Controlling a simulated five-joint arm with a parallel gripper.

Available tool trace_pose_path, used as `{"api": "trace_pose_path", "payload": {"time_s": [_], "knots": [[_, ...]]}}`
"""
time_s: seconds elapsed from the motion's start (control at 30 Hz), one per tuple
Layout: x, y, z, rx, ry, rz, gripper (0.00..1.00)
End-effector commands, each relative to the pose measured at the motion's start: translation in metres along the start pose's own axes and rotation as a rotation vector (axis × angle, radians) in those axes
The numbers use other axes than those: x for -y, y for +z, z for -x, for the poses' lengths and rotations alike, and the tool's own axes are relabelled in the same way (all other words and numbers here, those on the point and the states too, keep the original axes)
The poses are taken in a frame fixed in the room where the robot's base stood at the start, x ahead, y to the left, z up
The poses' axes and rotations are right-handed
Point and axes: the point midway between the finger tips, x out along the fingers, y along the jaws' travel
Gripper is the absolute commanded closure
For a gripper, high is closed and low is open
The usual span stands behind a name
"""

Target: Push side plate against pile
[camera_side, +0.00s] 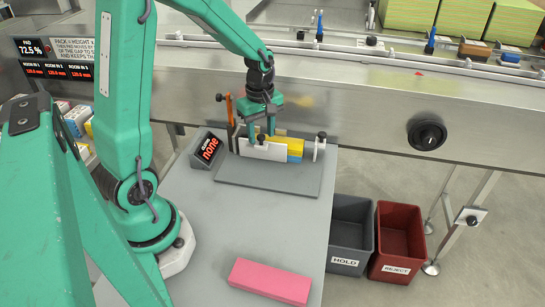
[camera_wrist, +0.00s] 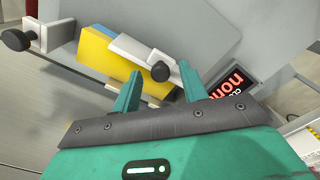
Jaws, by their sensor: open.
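A pale side plate (camera_side: 254,150) with a black knob stands along the near face of the pile. The pile (camera_side: 294,147) shows yellow and blue; in the wrist view the yellow part (camera_wrist: 97,58) sticks out beyond the side plate (camera_wrist: 130,46). I cannot tell whether plate and pile touch. My gripper (camera_side: 262,134) is open, just above the plate's knob. In the wrist view my fingertips (camera_wrist: 160,69) lie either side of the knob; I cannot tell whether they touch it. My gripper hides part of the pile in the side view.
A second plate with a black knob (camera_side: 319,147) stands right of the pile. A display (camera_side: 207,148) reading "none" is on the left, near an orange upright (camera_side: 230,111). A pink block (camera_side: 270,281) lies at the table's front. HOLD (camera_side: 345,264) and REJECT (camera_side: 392,270) bins stand right.

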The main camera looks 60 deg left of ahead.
Motion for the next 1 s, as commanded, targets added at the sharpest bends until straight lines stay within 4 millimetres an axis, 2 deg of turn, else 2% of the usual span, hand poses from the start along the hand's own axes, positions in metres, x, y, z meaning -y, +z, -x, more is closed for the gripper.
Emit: {"api": "trace_pose_path", "payload": {"time_s": [0.27,0.73,1.0], "knots": [[0.000,0.000,0.011,0.000,0.001,0.000,0.57],[-0.001,0.000,0.068,-0.001,0.004,0.000,0.57],[0.000,0.000,0.078,0.000,0.000,0.000,0.57]]}}
